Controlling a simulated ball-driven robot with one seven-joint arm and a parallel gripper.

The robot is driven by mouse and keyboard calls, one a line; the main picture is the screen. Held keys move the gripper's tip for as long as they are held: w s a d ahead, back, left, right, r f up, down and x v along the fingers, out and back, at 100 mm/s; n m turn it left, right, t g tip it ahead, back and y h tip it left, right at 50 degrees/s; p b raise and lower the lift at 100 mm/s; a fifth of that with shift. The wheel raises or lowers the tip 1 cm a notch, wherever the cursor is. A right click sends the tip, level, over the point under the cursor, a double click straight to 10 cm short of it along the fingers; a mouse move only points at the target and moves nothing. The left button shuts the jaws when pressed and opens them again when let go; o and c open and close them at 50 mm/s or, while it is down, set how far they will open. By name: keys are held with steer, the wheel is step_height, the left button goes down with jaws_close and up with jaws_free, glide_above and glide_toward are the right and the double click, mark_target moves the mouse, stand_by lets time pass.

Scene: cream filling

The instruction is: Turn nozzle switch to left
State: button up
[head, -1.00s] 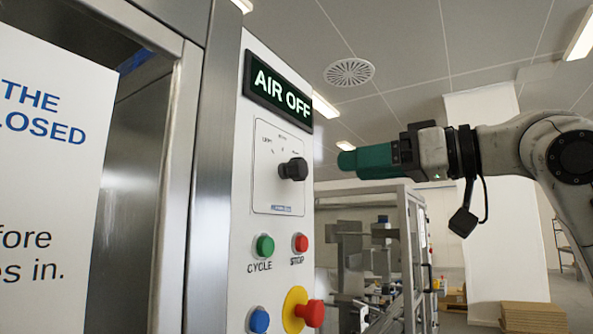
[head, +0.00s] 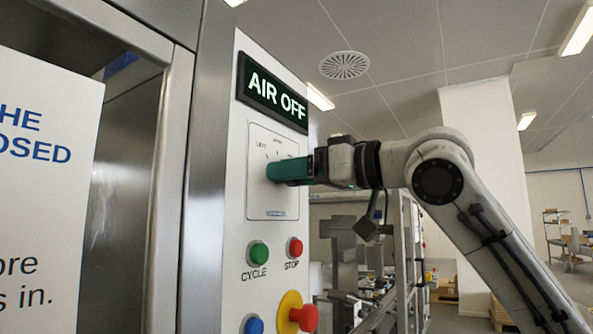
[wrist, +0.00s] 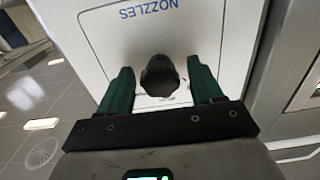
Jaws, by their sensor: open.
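The nozzle switch is a black knob (wrist: 160,76) on a white plate marked NOZZLES. In the wrist view it sits between the two green fingers of my gripper (wrist: 160,85), with a gap visible on each side. The fingers are apart and not closed on it. In the head view my gripper (head: 272,172) reaches the switch plate (head: 262,207) from the right, and its green fingers hide the knob. Position labels show on the plate above the gripper. Which way the knob points cannot be told.
A lit sign (head: 274,92) above the plate reads AIR OFF. Below are a green CYCLE button (head: 258,254), a red STOP button (head: 295,248), a blue button (head: 253,325) and a red knob on a yellow base (head: 303,318). A steel door frame stands left.

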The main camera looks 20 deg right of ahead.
steer(key=shift+c, duration=0.4)
steer(key=c, duration=1)
steer(key=shift+n, duration=0.4)
steer(key=n+p, duration=0.1)
steer(key=n, duration=0.2)
steer(key=shift+n, duration=0.4)
steer(key=n, duration=0.4)
steer(key=shift+p, duration=0.4)
steer(key=n, duration=0.9)
steer(key=shift+f+n, duration=0.1)
steer(key=shift+n, duration=0.2)
